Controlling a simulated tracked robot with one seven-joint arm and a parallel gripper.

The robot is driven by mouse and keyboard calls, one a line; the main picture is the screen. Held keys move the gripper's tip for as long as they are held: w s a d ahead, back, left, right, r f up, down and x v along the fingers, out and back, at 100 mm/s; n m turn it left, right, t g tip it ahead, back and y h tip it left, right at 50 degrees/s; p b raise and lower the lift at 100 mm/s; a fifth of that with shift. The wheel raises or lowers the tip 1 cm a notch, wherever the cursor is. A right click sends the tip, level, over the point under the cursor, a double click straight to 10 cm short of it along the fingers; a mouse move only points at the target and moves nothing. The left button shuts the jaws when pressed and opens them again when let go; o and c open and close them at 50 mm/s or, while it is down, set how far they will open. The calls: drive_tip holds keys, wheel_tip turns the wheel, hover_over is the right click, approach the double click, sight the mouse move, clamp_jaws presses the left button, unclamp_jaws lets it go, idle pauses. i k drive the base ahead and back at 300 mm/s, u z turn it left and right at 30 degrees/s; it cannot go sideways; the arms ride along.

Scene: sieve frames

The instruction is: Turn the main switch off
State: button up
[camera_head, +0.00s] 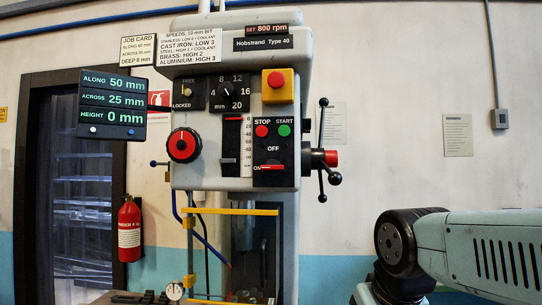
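The main switch (273,168) looks like a small red lever on the black control panel of a drill press. The lever lies roughly level beside the word ON, with the word OFF above it. On the same panel, above the switch, are a red STOP button (262,131) and a green START button (284,130). My gripper is not in view. Links of my own arm show at the lower right, apart from the machine.
The drill press head (221,179) carries a yellow box with a red button (277,86), a red knob (183,145) and a spoked feed handle (325,158) on its right side. A display (112,102) and a fire extinguisher (129,230) are at left. The space right of the handle is open.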

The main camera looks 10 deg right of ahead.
sight(273, 167)
drive_tip(key=u, duration=1.55)
drive_tip(key=i, duration=0.1)
drive_tip(key=z, duration=3.4)
drive_tip(key=i, duration=0.25)
drive_tip(key=z, duration=1.45)
drive_tip(key=i, duration=0.15)
drive_tip(key=u, duration=3.45)
